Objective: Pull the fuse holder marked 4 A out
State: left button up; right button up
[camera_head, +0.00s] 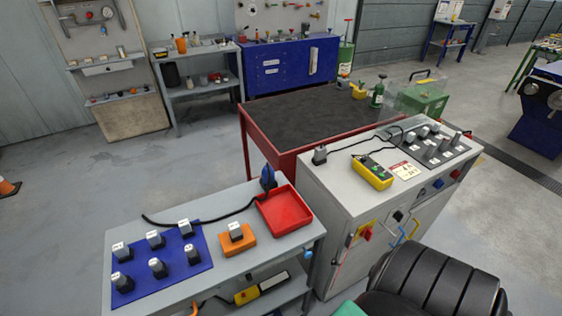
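Several grey fuse holders with white labels stand in a dark panel (430,154) on top of the grey cabinet at right. Several similar holders (157,268) stand on a blue mat (172,263) on the grey bench at left. One more holder (235,231) stands on an orange block (248,242) beside the mat. The labels are too small to read, so I cannot tell which one is marked 4 A. Neither of my grippers is in view.
A red tray (303,216) lies empty on the bench. A yellow meter (371,173) with a black lead and a small dark block (320,155) sit on the cabinet. A black ridged seat-like thing (430,283) fills the lower right. A red-framed table (300,120) stands behind.

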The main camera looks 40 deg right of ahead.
aim_at(446, 139)
jog(key=z, duration=2.65)
jog(key=i+l+z, duration=0.2)
jog(key=i+l, duration=0.2)
jog(key=i, duration=0.15)
jog(key=i+l+z, duration=0.2)
jog(key=i, duration=0.35)
jog(key=i+l+z, duration=0.25)
jog(key=i, duration=0.3)
jog(key=i+l+z, duration=0.2)
jog(key=i, duration=0.4)
jog(key=i+u, duration=0.4)
jog(key=i+l+u, duration=0.2)
jog(key=i+u, duration=0.25)
jog(key=i+l+u, duration=0.65)
jog(key=u, duration=0.2)
jog(key=i+l+u, duration=0.1)
jog(key=u, duration=0.35)
jog(key=i+l+u, duration=0.25)
jog(key=u, duration=0.25)
jog(key=i+l+u, duration=0.1)
jog(key=l+u, duration=0.15)
jog(key=u, duration=0.2)
jog(key=i+l+u, duration=0.1)
jog(key=l+u, duration=0.15)
jog(key=u, duration=0.2)
jog(key=l+u, duration=0.3)
jog(key=u, duration=0.15)
